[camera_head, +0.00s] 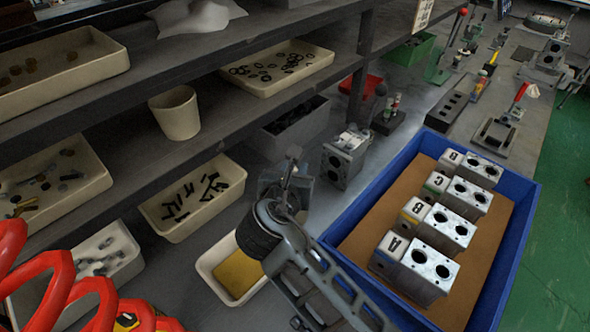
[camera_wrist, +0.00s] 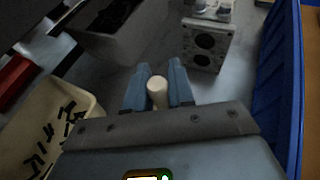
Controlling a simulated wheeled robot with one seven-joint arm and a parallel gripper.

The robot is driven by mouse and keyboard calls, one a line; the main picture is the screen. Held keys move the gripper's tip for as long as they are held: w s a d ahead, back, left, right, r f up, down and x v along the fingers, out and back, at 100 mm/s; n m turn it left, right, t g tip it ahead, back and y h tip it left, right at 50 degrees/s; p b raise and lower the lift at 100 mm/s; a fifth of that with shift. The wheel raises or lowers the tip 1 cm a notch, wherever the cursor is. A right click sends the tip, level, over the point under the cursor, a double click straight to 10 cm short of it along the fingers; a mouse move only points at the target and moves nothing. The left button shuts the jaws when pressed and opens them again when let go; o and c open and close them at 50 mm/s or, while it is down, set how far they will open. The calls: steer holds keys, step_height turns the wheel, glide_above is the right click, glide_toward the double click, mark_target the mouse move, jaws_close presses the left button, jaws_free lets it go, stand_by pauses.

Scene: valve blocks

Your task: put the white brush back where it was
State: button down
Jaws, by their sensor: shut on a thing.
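My gripper (camera_head: 286,187) is over the workbench, between the shelf bins and the blue tray. In the wrist view its blue-grey fingers (camera_wrist: 158,90) are closed on a cream-white round-ended handle, which I take to be the white brush (camera_wrist: 157,88). Only the end of the handle shows; the bristles are hidden. In the head view the brush cannot be made out behind my gripper. A small white tray (camera_head: 207,270) with a yellow bottom stands on the bench just below left of my wrist.
A metal valve block (camera_head: 345,157) stands beyond my gripper, next to a dark grey bin (camera_head: 292,128). The blue tray (camera_head: 523,215) at right holds several lettered blocks. A cream bin of black bolts (camera_head: 194,196) is at left. Shelves overhang the left side.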

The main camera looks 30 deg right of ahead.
steer(key=c, duration=1)
jaws_free()
steer(key=shift+s+a+r, duration=0.15)
steer(key=shift+a, duration=0.05)
steer(key=v, duration=1.1)
steer(key=shift+s+a+r+b, duration=0.1)
steer(key=shift+s+r+b, duration=0.1)
steer(key=shift+b, duration=0.2)
